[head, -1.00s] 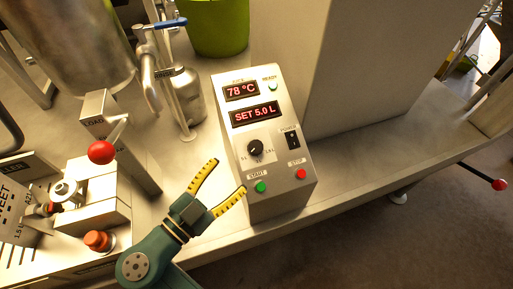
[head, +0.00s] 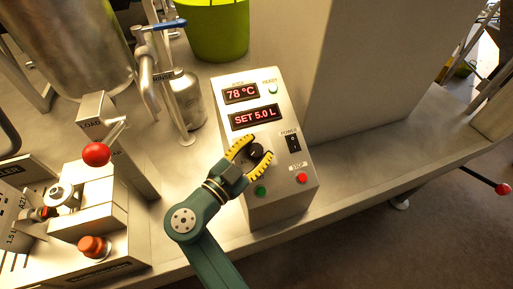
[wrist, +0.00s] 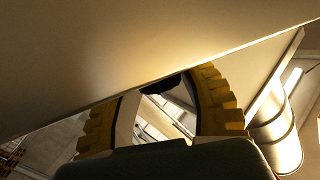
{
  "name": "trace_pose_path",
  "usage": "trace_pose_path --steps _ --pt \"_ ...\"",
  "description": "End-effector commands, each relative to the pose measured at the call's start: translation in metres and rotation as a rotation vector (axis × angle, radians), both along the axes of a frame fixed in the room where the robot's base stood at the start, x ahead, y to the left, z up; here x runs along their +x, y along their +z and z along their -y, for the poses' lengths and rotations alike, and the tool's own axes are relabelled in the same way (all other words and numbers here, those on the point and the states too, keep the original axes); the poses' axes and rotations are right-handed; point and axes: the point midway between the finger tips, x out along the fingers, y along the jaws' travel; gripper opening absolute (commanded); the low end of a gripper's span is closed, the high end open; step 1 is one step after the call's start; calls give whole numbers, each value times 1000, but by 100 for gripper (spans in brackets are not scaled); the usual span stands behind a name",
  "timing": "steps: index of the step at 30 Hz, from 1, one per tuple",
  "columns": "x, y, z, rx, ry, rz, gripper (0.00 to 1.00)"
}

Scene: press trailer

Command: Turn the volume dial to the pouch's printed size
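The black volume dial (head: 256,151) sits on the sloping front of the grey control box (head: 285,208), below a red display reading "SET 5.0 L". My gripper (head: 259,146) is open, its yellow-ridged fingers on either side of the dial; contact cannot be told. In the wrist view the fingers (wrist: 165,85) spread with a dark round piece, apparently the dial (wrist: 161,84), between their tips. A grey pouch-like item (head: 15,228) at the left edge is cut off and bears print that seems to read "1.5 L". My fingers hide part of the dial's scale.
The green START button (head: 260,191) lies just below my fingers, with the red STOP button (head: 302,178) and black POWER switch (head: 293,143) to the right. A red-knobbed lever (head: 96,154), tap (head: 148,75) and metal bottle (head: 188,102) stand left.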

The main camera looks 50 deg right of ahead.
Motion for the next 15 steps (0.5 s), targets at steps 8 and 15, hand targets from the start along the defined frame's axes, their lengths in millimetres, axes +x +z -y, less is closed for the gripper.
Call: trace_pose_path --steps 8,15 --pt "0 0 0 0 1 0 2" --pt "-1 -3 0 -20 44 -9 2"
